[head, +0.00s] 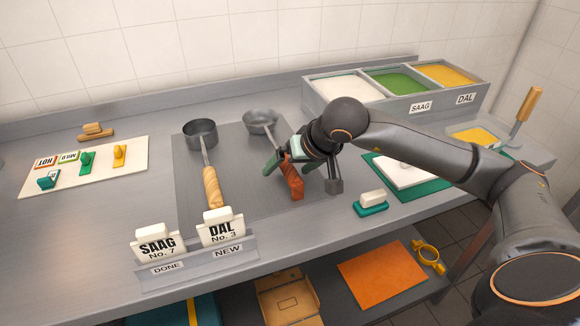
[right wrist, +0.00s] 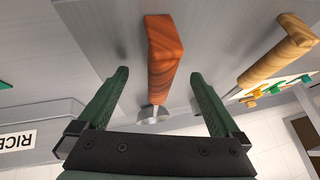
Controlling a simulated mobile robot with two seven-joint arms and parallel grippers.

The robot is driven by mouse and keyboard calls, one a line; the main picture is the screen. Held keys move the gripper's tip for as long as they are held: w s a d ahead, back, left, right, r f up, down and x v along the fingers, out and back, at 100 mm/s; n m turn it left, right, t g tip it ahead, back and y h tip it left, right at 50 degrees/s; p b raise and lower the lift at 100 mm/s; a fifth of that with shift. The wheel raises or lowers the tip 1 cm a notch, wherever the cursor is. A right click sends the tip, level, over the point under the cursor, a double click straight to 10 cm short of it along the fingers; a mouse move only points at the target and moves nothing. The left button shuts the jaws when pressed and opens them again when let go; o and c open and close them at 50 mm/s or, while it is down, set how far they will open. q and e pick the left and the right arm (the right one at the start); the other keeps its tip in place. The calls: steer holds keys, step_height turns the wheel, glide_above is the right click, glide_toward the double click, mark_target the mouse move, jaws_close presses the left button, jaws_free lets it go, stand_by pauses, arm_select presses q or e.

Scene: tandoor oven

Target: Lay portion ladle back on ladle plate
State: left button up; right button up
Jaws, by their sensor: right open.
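A ladle with a red-brown wooden handle (head: 293,182) and a grey metal bowl (head: 260,119) lies on the dark grey ladle plate (head: 235,160), toward its right side. My right gripper (head: 286,166) is open at this handle. In the right wrist view, the red-brown handle (right wrist: 163,55) shows between the two spread green fingers (right wrist: 160,74), with no visible contact. A second ladle with a pale wooden handle (head: 212,188) and a deeper bowl (head: 200,132) lies on the plate's left part. My left gripper is not in view.
Ticket cards on a holder (head: 198,265) stand at the front edge. A white board (head: 120,160) with coloured pieces lies at left. A food bin unit (head: 395,95) stands at the back right. A teal-and-white block (head: 371,203) sits right of my gripper.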

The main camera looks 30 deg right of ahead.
steer(key=p+v, duration=0.3)
steer(key=v, duration=0.6)
stand_by(1.3)
stand_by(0.4)
